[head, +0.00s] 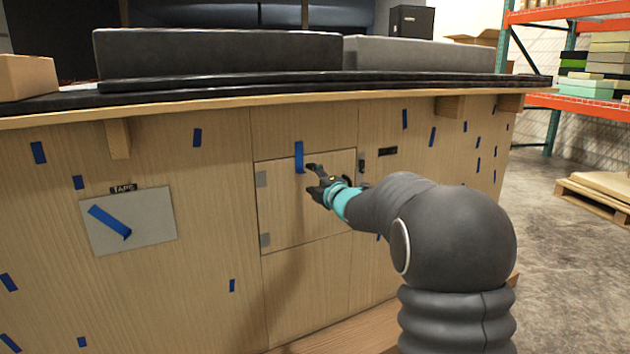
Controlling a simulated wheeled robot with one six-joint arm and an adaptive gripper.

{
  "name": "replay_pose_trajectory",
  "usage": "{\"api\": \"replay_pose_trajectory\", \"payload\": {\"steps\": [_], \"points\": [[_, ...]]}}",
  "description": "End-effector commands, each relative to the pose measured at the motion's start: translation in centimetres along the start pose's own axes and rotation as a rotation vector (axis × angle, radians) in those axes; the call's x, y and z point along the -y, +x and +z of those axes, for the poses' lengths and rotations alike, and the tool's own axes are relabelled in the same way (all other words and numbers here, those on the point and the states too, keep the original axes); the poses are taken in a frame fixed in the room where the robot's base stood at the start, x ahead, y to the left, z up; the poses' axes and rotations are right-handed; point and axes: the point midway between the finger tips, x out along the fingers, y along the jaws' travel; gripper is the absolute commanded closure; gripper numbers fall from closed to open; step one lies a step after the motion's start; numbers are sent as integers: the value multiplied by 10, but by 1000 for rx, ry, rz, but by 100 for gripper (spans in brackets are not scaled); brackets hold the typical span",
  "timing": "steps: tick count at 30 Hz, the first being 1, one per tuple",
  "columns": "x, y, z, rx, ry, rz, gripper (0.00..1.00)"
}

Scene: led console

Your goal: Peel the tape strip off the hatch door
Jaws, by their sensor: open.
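The hatch door (287,221) is a square wooden panel in the front of the console, with grey hinges on its left edge. A blue tape strip (299,154) runs vertically across the door's top edge, with its upper part on the panel above and its lower part on the door. My gripper (309,177) is open in front of the door, its fingers pointing left, close to the strip's lower end. I cannot tell whether a finger touches the strip. The gripper and arm hide part of the door's right side.
A grey plate (130,222) labelled TAPE (124,188) holds another blue strip (109,221) at the left. Several small blue tape pieces dot the console front. The wooden counter edge (250,98) overhangs above the door. Shelving (570,14) and a pallet (597,195) stand at the right.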

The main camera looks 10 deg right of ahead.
Motion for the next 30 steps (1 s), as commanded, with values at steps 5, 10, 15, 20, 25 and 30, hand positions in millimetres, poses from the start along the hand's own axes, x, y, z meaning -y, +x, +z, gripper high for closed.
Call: {"api": "replay_pose_trajectory", "payload": {"steps": [5,10,15,20,25,30], "points": [[-1,16,0,0,2,-2,42],[0,31,0,-1,2,-2,42],[1,43,0,1,3,-3,42],[1,51,0,1,3,-2,42],[1,55,0,1,3,-1,42],[1,56,0,1,3,-2,42]]}}
